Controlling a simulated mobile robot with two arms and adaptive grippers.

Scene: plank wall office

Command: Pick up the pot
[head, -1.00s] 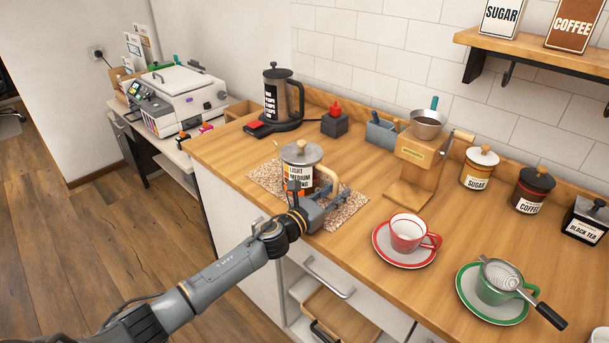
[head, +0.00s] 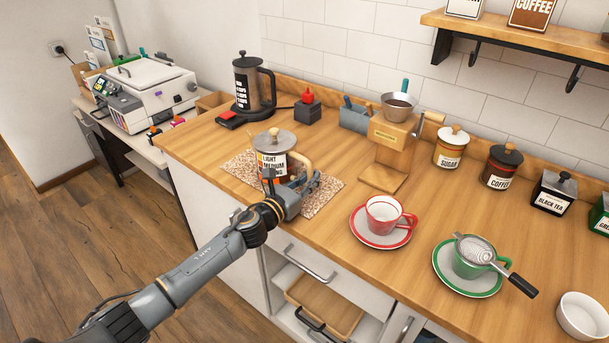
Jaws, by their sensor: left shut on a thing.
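The pot (head: 273,163) has a grey lid with a knob, a label reading "LIGHT MEDIUM" and a pale wooden handle on its right. It stands upright at the speckled mat (head: 323,195) on the wooden counter; I cannot tell whether its base touches the mat. My left gripper (head: 290,185) reaches in from the front and is shut on the pot at its handle side. The gripper hides the lower front of the pot and part of the handle. My right gripper is not in view.
A red cup (head: 384,213) on a saucer and a green cup (head: 468,268) with a strainer stand to the right. Behind are a black kettle (head: 247,82) and a wooden grinder stand (head: 391,150). Jars line the wall. Below the counter, a drawer (head: 303,262) faces front.

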